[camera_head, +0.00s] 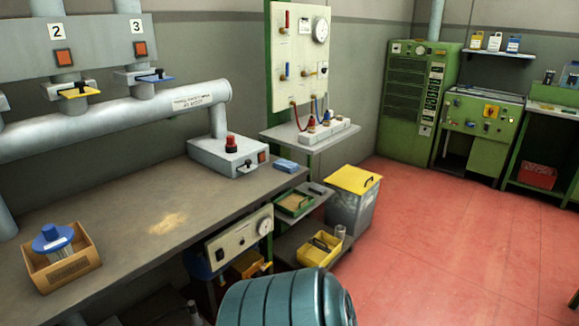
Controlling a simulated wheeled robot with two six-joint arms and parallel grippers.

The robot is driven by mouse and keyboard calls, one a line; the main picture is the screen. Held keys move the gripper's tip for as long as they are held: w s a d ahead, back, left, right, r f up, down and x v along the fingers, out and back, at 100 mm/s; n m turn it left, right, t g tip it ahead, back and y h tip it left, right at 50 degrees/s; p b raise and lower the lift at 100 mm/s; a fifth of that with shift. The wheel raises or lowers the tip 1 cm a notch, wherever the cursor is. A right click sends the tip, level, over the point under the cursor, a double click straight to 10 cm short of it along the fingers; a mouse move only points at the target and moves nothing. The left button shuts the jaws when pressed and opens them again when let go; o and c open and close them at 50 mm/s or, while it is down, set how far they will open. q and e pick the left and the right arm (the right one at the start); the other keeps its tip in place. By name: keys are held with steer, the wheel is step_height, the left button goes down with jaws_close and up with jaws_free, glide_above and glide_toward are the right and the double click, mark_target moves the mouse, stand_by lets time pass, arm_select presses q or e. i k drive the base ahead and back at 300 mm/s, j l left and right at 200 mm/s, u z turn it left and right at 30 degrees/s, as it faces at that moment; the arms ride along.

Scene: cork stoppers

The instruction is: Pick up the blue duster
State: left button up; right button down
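A small blue folded cloth, which looks like the blue duster (286,165), lies flat near the right end of the grey workbench (125,225). It is just right of the grey box with the red knob, and nothing covers it. Neither of my grippers shows in the head view, so I cannot see whether they are open or shut.
A wooden box (82,268) with a blue-topped item stands at the bench's left. The grey box with a red knob (228,158) is beside the cloth. A yellow-lidded bin (346,215) stands right of the bench. A teal ribbed cylinder (285,302) is at the bottom. Red floor at right is clear.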

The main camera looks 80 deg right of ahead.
mark_target(283, 165)
steer(key=z, duration=2.75)
steer(key=i, duration=0.1)
